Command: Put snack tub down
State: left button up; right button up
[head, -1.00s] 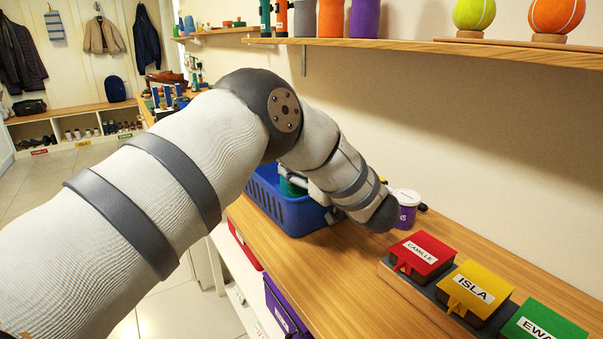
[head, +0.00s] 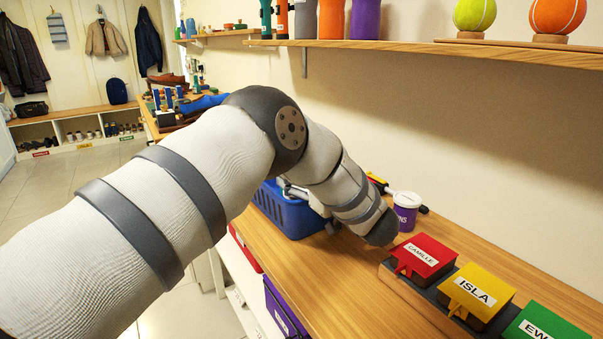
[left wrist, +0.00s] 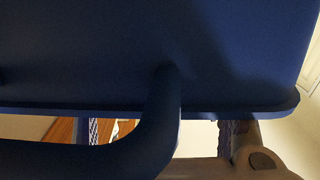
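I cannot tell for sure which thing is the snack tub. A purple-and-white tub with a white lid (head: 407,205) stands upright on the wooden bench, just beyond my left wrist. A blue basket (head: 290,218) sits on the bench, partly behind my left forearm. My left gripper is mostly hidden by the forearm beside the basket in the head view. In the left wrist view a dark blue surface with a rim and a curved bar (left wrist: 165,110) fills most of the picture; grey gripper parts show below it. Its fingertips and grip are unclear. My right gripper is out of view.
Red (head: 422,255), yellow (head: 477,288) and green (head: 545,325) lidded boxes stand in a dark tray at the right. A shelf (head: 430,50) with bottles and balls runs above. Bare bench lies between basket and boxes.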

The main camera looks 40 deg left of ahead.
pick_arm(q)
jog(key=shift+s+f, duration=0.15)
jog(key=shift+f, duration=0.55)
jog(key=shift+r, duration=0.65)
jog(key=v, duration=1.2)
jog(key=shift+r, duration=0.25)
